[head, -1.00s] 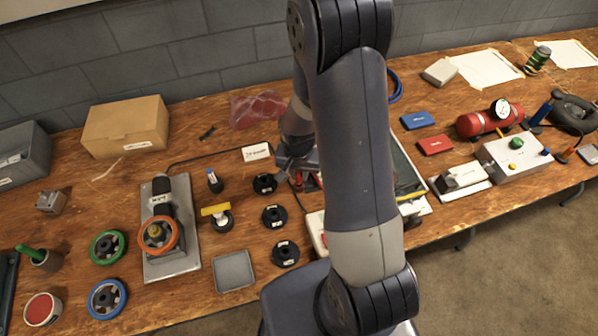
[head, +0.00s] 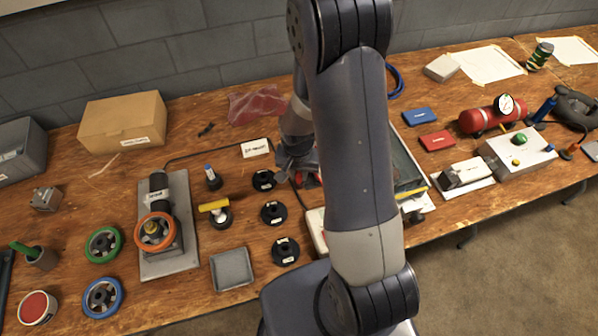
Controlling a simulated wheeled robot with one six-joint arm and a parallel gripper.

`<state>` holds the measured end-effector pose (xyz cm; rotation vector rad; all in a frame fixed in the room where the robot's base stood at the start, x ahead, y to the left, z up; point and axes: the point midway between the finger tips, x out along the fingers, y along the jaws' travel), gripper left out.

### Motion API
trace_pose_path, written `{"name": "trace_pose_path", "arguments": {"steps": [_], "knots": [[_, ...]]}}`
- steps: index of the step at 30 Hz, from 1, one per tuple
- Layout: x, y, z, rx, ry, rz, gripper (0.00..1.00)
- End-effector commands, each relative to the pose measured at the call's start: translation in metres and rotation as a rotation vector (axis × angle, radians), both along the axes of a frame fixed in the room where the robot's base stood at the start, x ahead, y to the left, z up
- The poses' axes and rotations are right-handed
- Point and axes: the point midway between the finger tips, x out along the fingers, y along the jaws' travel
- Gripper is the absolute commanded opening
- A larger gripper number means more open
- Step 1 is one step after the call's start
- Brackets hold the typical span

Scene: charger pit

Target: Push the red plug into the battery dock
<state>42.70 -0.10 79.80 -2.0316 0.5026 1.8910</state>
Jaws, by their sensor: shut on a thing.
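My gripper (head: 294,172) is low over the middle of the bench, partly hidden behind my own arm. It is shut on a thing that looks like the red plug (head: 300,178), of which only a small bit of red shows. A dark cable runs down beside it. A white-edged device (head: 316,226) lies just in front, mostly covered by my arm. I cannot tell which thing is the battery dock, or whether the plug touches it.
Several black discs (head: 273,213) stand just left of my gripper. A small white label card (head: 256,148) is behind them. A grey plate with an orange handwheel (head: 156,231) is further left. A green-topped tray (head: 408,165) lies right of my arm.

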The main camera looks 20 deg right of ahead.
Motion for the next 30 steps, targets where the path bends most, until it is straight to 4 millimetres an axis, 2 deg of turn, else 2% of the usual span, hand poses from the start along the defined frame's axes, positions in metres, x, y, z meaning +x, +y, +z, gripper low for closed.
{"name": "trace_pose_path", "arguments": {"steps": [4, 5, 13, 23, 26, 30], "knots": [[0.000, 0.000, -0.005, 0.000, 0.000, 0.000, 0.00], [0.000, 0.000, -0.003, 0.000, 0.000, 0.000, 0.21], [0.000, 0.000, -0.003, 0.000, 0.000, 0.000, 0.43], [0.000, 0.000, 0.001, 0.000, -0.002, 0.000, 0.44], [0.000, 0.000, 0.009, 0.000, -0.004, -0.001, 0.44], [-0.001, 0.001, 0.029, 0.000, -0.006, -0.001, 0.44]]}}
